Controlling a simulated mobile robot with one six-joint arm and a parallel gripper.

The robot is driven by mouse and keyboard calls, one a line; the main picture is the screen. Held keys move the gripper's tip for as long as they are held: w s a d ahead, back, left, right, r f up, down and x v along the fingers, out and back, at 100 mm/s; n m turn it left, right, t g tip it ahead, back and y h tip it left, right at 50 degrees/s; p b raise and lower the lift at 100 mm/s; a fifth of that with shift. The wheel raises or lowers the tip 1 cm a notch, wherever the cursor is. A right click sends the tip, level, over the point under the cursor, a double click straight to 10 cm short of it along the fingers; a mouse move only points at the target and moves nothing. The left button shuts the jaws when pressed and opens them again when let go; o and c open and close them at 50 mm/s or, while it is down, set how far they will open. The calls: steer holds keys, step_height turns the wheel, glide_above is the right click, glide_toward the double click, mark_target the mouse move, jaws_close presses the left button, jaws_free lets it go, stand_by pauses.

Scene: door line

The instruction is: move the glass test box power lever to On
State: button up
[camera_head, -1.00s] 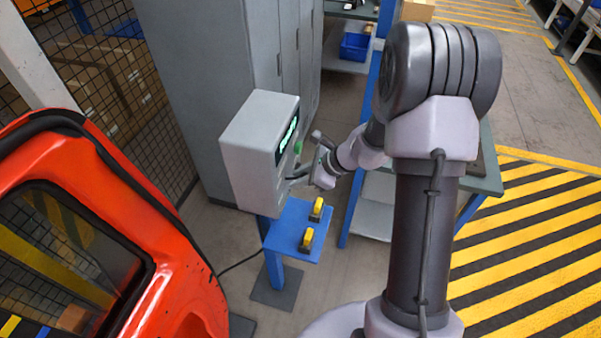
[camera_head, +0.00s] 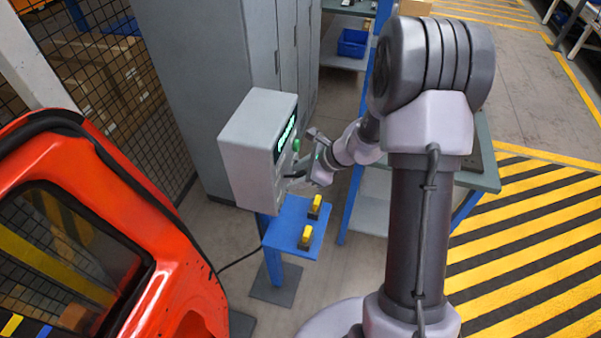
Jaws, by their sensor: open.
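The glass test box (camera_head: 247,150) is a grey cabinet on a blue stand, with a lit green display (camera_head: 285,135) on its right-hand face. A green button (camera_head: 296,145) sits below the display. My gripper (camera_head: 302,167) is open at the front of this face, its fingers pointing left toward the panel. A dark bar, possibly the power lever, shows by the lower finger; it is too small and partly hidden to tell its position or whether I touch it.
A blue shelf (camera_head: 285,243) with two yellow-topped pieces (camera_head: 315,206) juts out below my gripper. An orange car door (camera_head: 180,270) stands at the left. Grey lockers (camera_head: 205,80) stand behind the box. A workbench (camera_head: 487,172) is behind my arm. Striped floor lies at the right.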

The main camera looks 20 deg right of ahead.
steer(key=p+v, duration=0.3)
steer(key=v, duration=1.4)
steer(key=shift+d, duration=0.15)
steer(key=shift+s+r, duration=0.1)
